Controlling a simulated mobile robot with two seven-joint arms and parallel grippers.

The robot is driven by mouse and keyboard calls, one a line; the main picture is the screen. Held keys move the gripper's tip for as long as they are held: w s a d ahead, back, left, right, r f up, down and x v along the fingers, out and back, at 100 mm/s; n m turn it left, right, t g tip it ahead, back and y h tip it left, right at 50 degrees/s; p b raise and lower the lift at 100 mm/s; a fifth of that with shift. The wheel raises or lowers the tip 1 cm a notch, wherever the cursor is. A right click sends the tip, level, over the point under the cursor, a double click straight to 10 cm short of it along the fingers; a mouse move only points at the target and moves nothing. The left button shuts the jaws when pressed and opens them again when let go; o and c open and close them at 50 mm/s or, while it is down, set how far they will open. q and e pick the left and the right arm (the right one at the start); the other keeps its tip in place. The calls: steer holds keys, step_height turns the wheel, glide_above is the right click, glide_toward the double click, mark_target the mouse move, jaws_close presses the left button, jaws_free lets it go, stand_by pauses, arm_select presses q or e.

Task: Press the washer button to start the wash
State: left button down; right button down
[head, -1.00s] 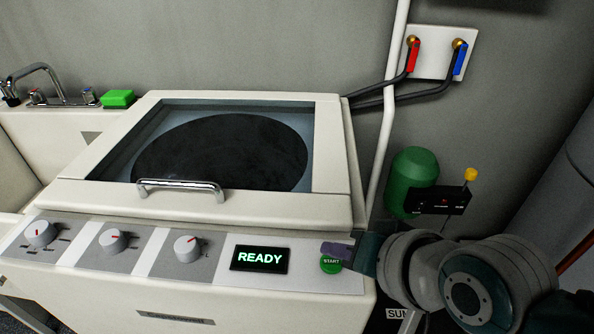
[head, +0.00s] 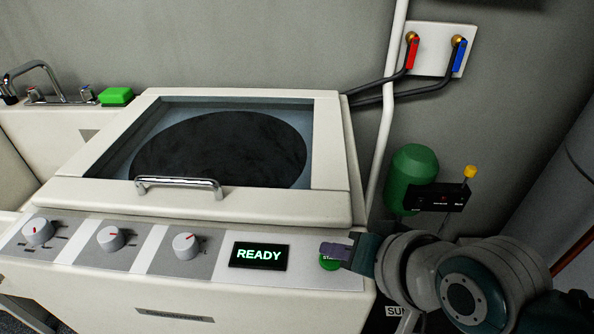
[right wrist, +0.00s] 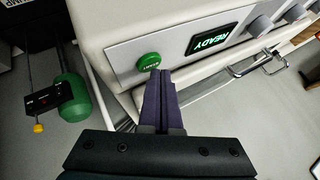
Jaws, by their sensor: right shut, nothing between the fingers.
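The washer (head: 200,205) is a white top-loader with a closed glass lid and a sloped control panel. Its display (head: 259,255) reads READY in green. The green START button (head: 328,265) is at the right end of the panel, partly hidden by my right gripper (head: 327,249) in the head view. In the right wrist view the START button (right wrist: 149,62) is just beyond the tips of my right gripper (right wrist: 158,75). The right fingers are together and empty. I cannot tell whether the fingertips touch the button. My left gripper is not in view.
Three grey knobs (head: 110,239) are left of the display. A chrome lid handle (head: 179,184) sticks out above the panel. A white pipe (head: 389,110) and a green cylinder (head: 410,178) stand right of the washer. A sink tap (head: 40,75) and green block (head: 116,96) are at left.

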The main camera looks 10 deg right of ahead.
mark_target(335, 266)
steer(key=shift+f, duration=0.4)
stand_by(0.6)
steer(key=shift+r, duration=0.1)
steer(key=shift+r+p, duration=0.7)
steer(key=shift+p, duration=0.05)
steer(key=shift+r, duration=0.1)
step_height(335, 266, up, 5)
steer(key=p, duration=0.5)
steer(key=shift+p, duration=0.3)
